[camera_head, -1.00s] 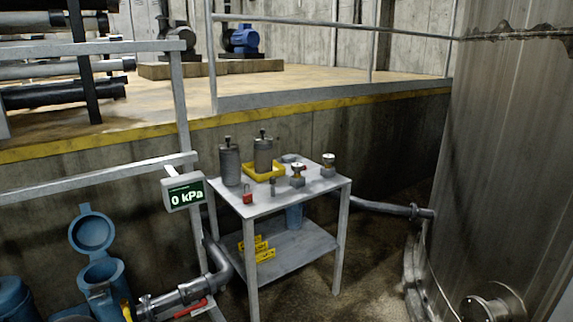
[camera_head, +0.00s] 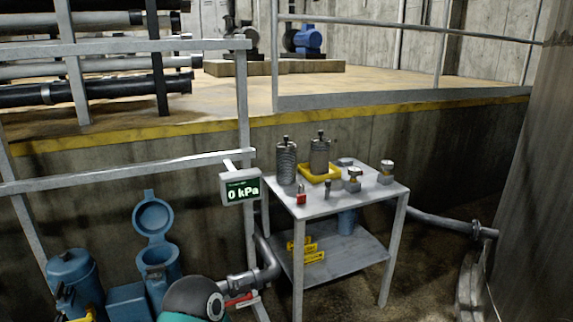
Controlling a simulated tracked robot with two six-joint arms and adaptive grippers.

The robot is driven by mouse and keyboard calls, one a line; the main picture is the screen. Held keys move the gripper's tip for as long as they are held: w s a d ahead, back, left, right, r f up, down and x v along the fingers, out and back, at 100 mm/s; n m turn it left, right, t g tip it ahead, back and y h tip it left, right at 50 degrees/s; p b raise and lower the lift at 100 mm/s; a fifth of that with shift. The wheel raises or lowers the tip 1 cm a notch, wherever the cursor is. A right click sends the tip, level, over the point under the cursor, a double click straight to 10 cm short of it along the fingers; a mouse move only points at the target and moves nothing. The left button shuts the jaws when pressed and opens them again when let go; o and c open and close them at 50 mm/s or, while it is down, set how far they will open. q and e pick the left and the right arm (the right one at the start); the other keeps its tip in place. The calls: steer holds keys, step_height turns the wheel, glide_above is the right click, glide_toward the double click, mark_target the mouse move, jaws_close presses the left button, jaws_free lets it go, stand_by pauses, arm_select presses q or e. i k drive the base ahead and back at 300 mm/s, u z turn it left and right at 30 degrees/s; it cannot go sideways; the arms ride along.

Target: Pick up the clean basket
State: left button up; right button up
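Two grey cylindrical baskets with knobs on top stand upright on a small metal table (camera_head: 345,203). The left basket (camera_head: 287,165) stands directly on the tabletop and has a ribbed or mesh-like side. The right basket (camera_head: 319,155) stands in a yellow tray (camera_head: 330,176). I cannot tell from their looks which one is clean. A dark rounded part with teal below it, probably of my own arm, shows at the bottom edge, well below the table.
A red padlock (camera_head: 301,197) and several small metal fittings share the tabletop. A display (camera_head: 241,187) reading 0 kPa is by the table's left side. A blue open-lidded housing (camera_head: 157,255) and pipework (camera_head: 250,281) stand lower left.

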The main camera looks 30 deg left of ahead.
mark_target(285, 152)
steer(key=z, duration=0.05)
steer(key=i, duration=3.3)
steer(key=u, duration=3.1)
